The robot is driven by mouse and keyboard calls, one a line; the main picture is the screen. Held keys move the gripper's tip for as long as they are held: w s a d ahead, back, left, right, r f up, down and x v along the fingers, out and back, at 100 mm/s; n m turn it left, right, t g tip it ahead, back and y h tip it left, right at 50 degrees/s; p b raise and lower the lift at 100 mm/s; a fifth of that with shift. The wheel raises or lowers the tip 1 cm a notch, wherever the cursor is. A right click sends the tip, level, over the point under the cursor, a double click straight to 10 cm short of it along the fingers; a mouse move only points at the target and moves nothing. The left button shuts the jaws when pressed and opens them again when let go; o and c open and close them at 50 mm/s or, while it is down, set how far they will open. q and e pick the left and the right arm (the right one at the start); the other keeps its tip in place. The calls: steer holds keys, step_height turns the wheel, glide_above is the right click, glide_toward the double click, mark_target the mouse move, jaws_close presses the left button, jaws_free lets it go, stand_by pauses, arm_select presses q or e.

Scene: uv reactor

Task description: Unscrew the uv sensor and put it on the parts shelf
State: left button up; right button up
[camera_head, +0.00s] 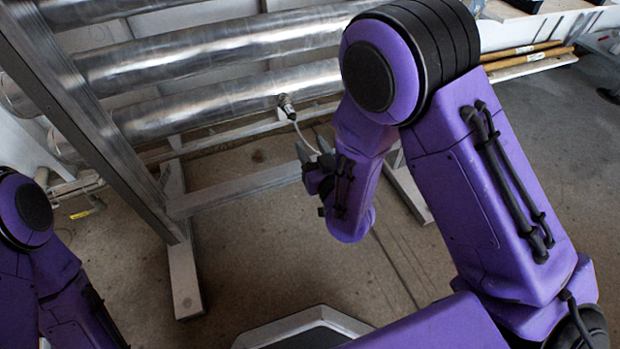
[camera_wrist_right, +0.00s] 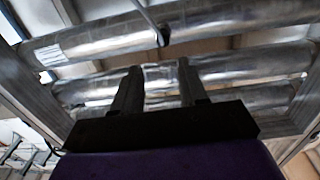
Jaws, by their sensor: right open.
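The uv sensor (camera_head: 286,103) is a small dark metal fitting on the side of the lowest steel tube in the head view, with a pale cable hanging from it. In the right wrist view the sensor (camera_wrist_right: 162,36) shows above the gap between the fingertips. My right gripper (camera_head: 313,147) is open and empty, below and slightly right of the sensor, apart from it. Its two dark fingers (camera_wrist_right: 157,72) point up toward the tubes in the wrist view. The cable passes close to the fingers; I cannot tell whether they touch. My left gripper is out of view.
Several steel tubes (camera_head: 210,52) run across a metal frame (camera_head: 85,115) with a leg on the floor. A pale ledge (camera_head: 505,36) stands at the top right; I cannot tell if it is the parts shelf. Wooden poles (camera_head: 520,57) lie below it.

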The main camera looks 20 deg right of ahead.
mark_target(293, 117)
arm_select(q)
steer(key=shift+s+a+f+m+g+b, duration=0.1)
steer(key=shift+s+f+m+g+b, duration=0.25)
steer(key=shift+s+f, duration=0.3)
arm_select(e)
steer(key=w, duration=1.3)
steer(key=shift+w+a, duration=0.15)
steer(key=shift+a, duration=0.25)
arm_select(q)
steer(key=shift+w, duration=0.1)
arm_select(e)
steer(key=shift+c, duration=0.3)
jaws_close()
steer(key=n+p, duration=0.1)
steer(key=n, duration=0.1)
steer(key=shift+a+n, duration=0.1)
steer(key=shift+n, duration=0.3)
steer(key=n, duration=0.2)
steer(key=shift+n, duration=0.3)
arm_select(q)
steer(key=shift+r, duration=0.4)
